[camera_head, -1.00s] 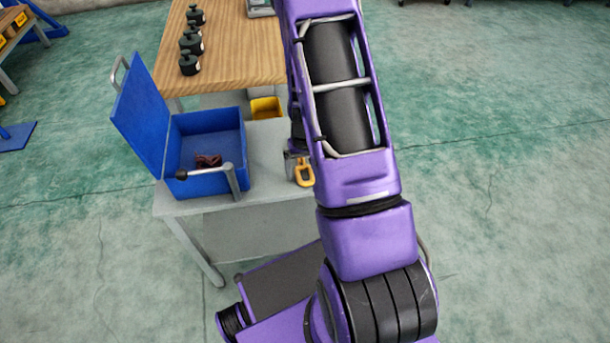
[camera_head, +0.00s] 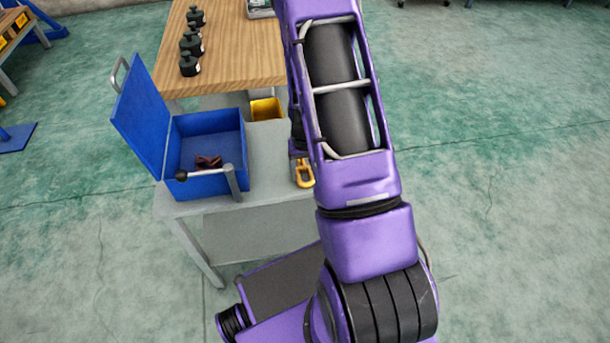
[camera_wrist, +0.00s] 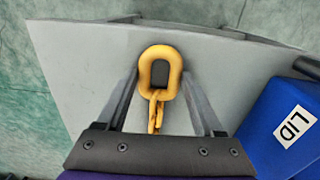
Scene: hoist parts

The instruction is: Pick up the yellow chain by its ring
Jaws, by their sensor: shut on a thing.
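The yellow chain's ring (camera_wrist: 174,84) is a thick oval loop between the two grey fingers of my gripper (camera_wrist: 161,74) in the wrist view. My gripper is shut on the ring, with a finger at each side. Smaller yellow links (camera_wrist: 155,112) run from the ring toward the palm; the rest of the chain is hidden. In the head view the ring (camera_head: 297,176) shows just left of my purple arm, over the right part of the grey table (camera_head: 268,185). My arm hides most of the gripper there.
An open blue box (camera_head: 222,186) with dark red pieces (camera_head: 208,162) inside and a lever at its front stands left of the ring. A blue part labelled LID (camera_wrist: 285,110) is close at the right in the wrist view. A yellow bin (camera_head: 265,109) and wooden table (camera_head: 225,60) are behind.

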